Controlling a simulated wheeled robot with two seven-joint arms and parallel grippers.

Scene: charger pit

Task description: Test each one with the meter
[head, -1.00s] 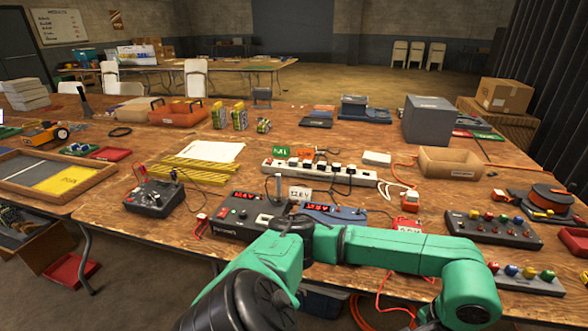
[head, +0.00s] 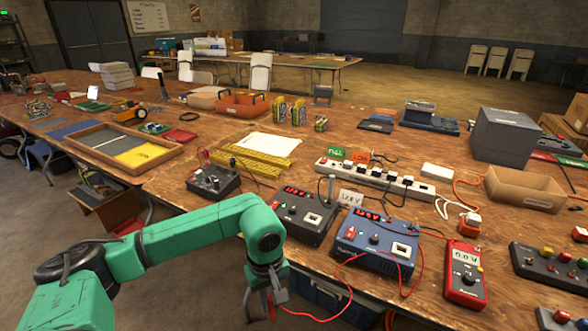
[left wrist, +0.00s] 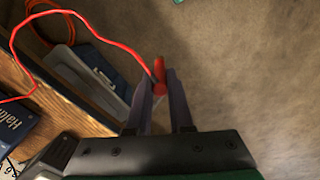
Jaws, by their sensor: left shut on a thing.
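The red meter (head: 466,275) lies on the near right of the table in the head view; its display seems to read 0.0. A red lead runs from its side toward the front edge. My left gripper (head: 268,302) hangs low before the front edge. In the left wrist view, my left gripper (left wrist: 163,95) is shut on a red probe (left wrist: 160,73) with a red lead. A blue charger unit (head: 378,238) and a black charger unit (head: 304,216) stand behind the edge, both with red displays. My right gripper is not in view.
A dark box with knobs (head: 213,181) stands left of the chargers. Behind are a power strip (head: 375,180) and yellow strips (head: 250,162). Open floor (left wrist: 240,70) lies below my left gripper.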

